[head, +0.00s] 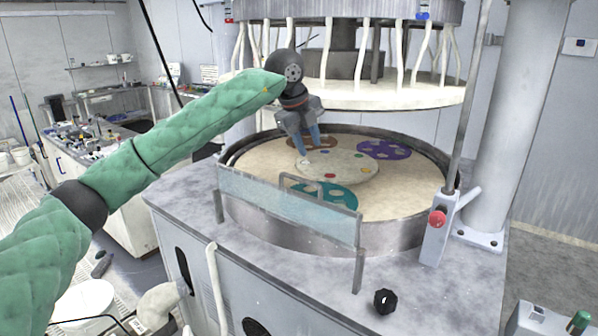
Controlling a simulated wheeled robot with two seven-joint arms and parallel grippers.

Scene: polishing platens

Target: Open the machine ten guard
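The machine's guard (285,213) is a low, clear bluish panel between two metal posts along the front of the round polishing platen (415,195). A grey bar handle (318,193) rises at its upper edge. The guard stands upright across the front of the platen. My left gripper (311,148) reaches in from the left and points down above the platen, behind the guard and its handle. Its two bluish fingers are apart with nothing seen between them. I cannot tell whether the fingertips touch the platen. No number shows on the machine. My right gripper is not in view.
Teal, purple and brown carriers and a pale disc (345,168) with coloured dots lie on the platen. The upper head (390,97) with white hoses hangs above. A red button post (437,218), a black knob (385,301) and a thick column (515,130) stand to the right.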

